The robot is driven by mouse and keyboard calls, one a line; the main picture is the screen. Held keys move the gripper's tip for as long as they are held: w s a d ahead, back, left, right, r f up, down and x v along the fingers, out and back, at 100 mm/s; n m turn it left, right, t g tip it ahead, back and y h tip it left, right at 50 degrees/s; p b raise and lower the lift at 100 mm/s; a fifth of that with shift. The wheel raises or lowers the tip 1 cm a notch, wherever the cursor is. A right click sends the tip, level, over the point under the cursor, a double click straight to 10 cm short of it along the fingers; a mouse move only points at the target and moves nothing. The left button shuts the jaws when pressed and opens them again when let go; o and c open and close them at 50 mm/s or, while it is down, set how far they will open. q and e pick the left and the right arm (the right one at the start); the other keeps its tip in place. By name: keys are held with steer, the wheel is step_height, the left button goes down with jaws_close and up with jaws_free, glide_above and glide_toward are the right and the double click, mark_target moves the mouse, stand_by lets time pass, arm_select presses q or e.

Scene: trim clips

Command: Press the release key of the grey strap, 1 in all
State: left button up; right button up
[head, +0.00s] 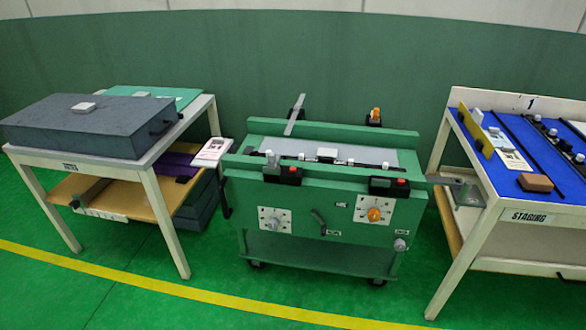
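A green wheeled cart (325,222) stands in the middle of the head view. A thin grey strip (295,115) sticks up tilted at its back edge; it may be the grey strap, but I cannot tell for sure. Two black blocks with red keys sit along the front top edge, one at the left (293,171) and one at the right (401,182). An orange knob on a black block (375,115) sits at the back right. I cannot tell which key belongs to the grey strap. Neither of my grippers is in view.
A white-framed table (160,190) with a dark grey case (95,125) stands at the left. A staging table (525,217) with a blue mat (522,135) and small parts stands at the right. Green floor (215,262) with a yellow line lies clear in front.

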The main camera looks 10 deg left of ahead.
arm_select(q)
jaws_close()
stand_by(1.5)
